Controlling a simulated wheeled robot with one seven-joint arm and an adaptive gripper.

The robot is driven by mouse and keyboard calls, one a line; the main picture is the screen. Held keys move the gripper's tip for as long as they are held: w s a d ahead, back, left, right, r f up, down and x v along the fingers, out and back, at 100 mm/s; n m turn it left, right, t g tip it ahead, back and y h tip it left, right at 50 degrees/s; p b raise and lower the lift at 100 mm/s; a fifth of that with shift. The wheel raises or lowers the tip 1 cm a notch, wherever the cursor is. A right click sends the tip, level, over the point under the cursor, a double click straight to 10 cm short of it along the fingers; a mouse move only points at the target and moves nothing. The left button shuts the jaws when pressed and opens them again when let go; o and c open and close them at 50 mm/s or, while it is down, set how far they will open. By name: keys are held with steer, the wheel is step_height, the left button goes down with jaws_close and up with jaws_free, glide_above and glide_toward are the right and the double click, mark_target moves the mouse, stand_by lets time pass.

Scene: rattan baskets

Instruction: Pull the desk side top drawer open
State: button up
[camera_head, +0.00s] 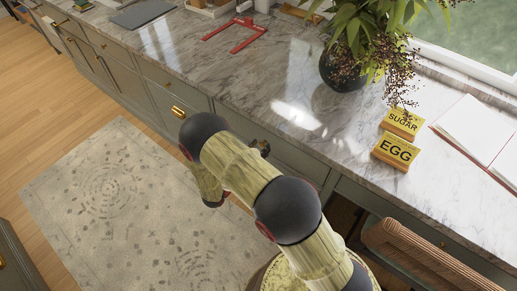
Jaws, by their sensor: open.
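The grey-green drawer front (287,158) under the marble counter, nearest the desk end, looks shut, and my arm covers its left part. A small dark and brass shape (262,147) shows at this front, just past my forearm. It seems to be the handle with part of my open gripper at it, but I cannot separate the two. Most of my gripper is hidden behind my arm, so contact with the handle cannot be seen. The drawer to the left (182,112) is shut and has a bright brass handle (178,112).
The marble counter (235,75) holds a dark vase (343,72) with a plant, SUGAR (403,123) and EGG (396,151) signs, an open book (480,135) and a red frame (236,34). The rug (110,195) is clear.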

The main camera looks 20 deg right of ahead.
steer(key=shift+c, duration=1.4)
steer(key=c, duration=0.7)
jaws_close()
